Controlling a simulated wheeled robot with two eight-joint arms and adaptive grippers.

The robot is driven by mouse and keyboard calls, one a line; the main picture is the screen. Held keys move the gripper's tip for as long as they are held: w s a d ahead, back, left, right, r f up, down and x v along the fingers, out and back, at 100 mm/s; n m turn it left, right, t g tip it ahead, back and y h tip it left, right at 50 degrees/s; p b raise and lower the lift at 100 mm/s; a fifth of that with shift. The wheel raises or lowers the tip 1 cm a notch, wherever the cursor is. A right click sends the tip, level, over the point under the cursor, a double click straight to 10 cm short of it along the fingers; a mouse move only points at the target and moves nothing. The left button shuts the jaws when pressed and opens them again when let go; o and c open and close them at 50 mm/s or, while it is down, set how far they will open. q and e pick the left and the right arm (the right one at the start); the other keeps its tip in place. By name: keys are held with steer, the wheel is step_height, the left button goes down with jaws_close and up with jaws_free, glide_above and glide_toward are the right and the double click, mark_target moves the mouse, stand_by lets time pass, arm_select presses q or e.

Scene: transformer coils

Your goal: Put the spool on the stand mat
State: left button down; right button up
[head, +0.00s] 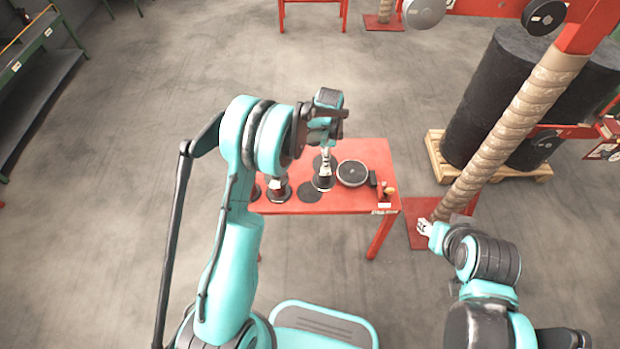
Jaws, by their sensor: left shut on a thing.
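My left gripper (326,147) is above the red table, pointing down, and is shut on the top of a spool. The spool (323,179) is upright, with a pale upper part and a dark flanged base. I cannot tell whether its base touches the table. A bare dark round mat (309,192) lies just left of and nearer than the spool; another dark round patch (331,161) shows behind it. A second spool (278,190) stands on the table's left part, partly hidden by my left arm. My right gripper (425,228) is right of the table, away from the spools; its fingers are too small to read.
The red table (347,203) also carries a large round black disc (352,173) and a small yellow-and-black item (387,190). A wrapped diagonal column (500,145) rises at the right. Big black cylinders (515,90) stand on a pallet (440,170) behind it.

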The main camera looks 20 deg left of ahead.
arm_select(q)
steer(key=s+a+f+b, duration=0.1)
steer(key=a+f+b, duration=0.2)
steer(key=a+f, duration=0.2)
steer(key=shift+s+f, duration=0.4)
steer(key=shift+f, duration=0.75)
steer(key=c, duration=1.3)
jaws_free()
steer(key=shift+o, duration=0.2)
